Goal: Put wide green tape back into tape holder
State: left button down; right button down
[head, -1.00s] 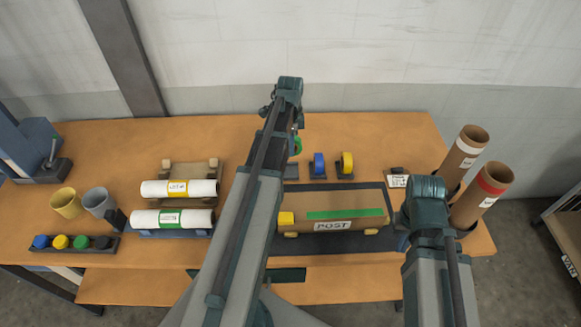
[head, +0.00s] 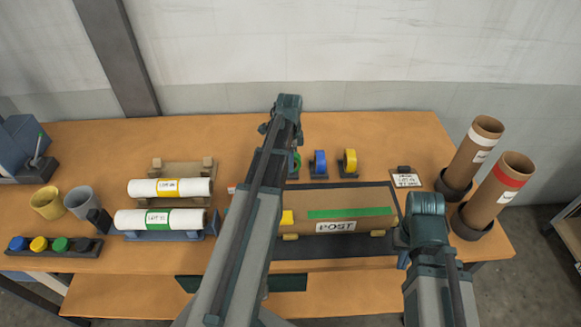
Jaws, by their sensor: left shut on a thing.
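The green tape roll (head: 297,163) shows as a small green arc beside my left forearm, left of the blue tape. It is at or just above its dark tape holder (head: 292,175); my arm hides most of both, so I cannot tell if it is seated. My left gripper (head: 291,148) is shut on the green tape, its fingers mostly hidden behind the wrist. My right gripper (head: 403,257) is low at the right end of the parcel, fingers mostly hidden by its wrist.
Blue tape (head: 319,161) and yellow tape (head: 349,161) stand in holders to the right. A POST parcel (head: 350,218) lies on a dark mat in front. Labelled rolls (head: 160,219), cups and jars are left; cardboard tubes (head: 500,190) stand right. The table behind the tapes is clear.

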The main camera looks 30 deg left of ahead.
pick_arm(q)
jog(key=shift+f, duration=0.2)
jog(key=c, duration=0.6)
grip_release()
notch_tip(320, 180, up, 12)
jog(key=p, duration=1.2)
jog(key=shift+a+r, duration=0.1)
jog(key=shift+r, duration=0.1)
jog(key=shift+s, duration=0.1)
